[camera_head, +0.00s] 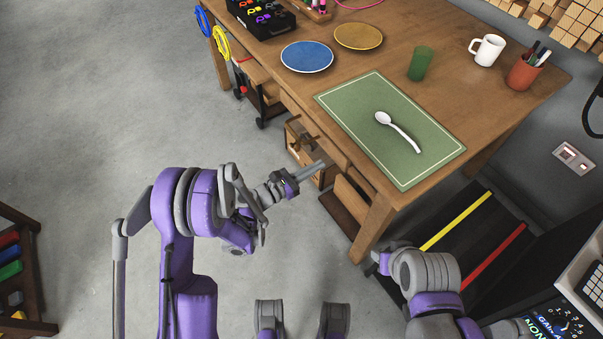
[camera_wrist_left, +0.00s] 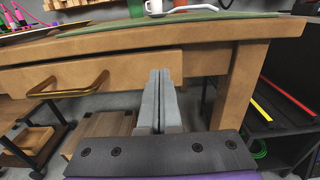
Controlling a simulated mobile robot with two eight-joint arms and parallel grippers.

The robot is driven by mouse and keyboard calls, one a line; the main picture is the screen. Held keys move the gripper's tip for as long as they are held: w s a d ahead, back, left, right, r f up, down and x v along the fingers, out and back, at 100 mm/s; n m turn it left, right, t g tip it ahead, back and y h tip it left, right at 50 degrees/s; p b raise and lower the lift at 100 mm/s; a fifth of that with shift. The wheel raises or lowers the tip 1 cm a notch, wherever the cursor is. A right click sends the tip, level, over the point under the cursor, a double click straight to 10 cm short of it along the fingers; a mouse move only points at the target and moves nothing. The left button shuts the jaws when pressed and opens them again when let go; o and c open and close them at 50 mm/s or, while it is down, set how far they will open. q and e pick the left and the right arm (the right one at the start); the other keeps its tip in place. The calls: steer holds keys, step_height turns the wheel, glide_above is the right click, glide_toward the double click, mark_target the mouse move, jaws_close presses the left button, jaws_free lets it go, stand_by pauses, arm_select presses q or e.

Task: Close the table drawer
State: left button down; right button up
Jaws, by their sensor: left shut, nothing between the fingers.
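The wooden table (camera_head: 290,88) has a drawer with a brass handle under its front edge. In the left wrist view the drawer front (camera_wrist_left: 120,70) lies left of and behind my fingers, its handle (camera_wrist_left: 68,86) farther left. The drawer's right end seems to stand slightly proud of the table frame; how far is hard to tell. My left gripper (camera_head: 318,167) is shut and empty, its fingertips near the drawer's right part. It also shows in the left wrist view (camera_wrist_left: 159,78). I cannot tell whether it touches the drawer.
A green mat (camera_head: 365,115) with a white spoon (camera_head: 402,132) lies on the tabletop. A table leg (camera_head: 373,228) stands right of my left gripper. Wooden stools or boxes (camera_head: 350,196) sit under the table. A dark shelf (camera_head: 470,225) stands at right.

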mark_target(339, 154)
arm_select(q)
steer(key=x, duration=0.5)
steer(key=shift+w+d, duration=0.15)
steer(key=shift+d, duration=0.05)
steer(key=x, duration=0.4)
steer(key=shift+b, duration=0.35)
steer(key=shift+w+d+r, duration=0.1)
steer(key=shift+r, duration=0.05)
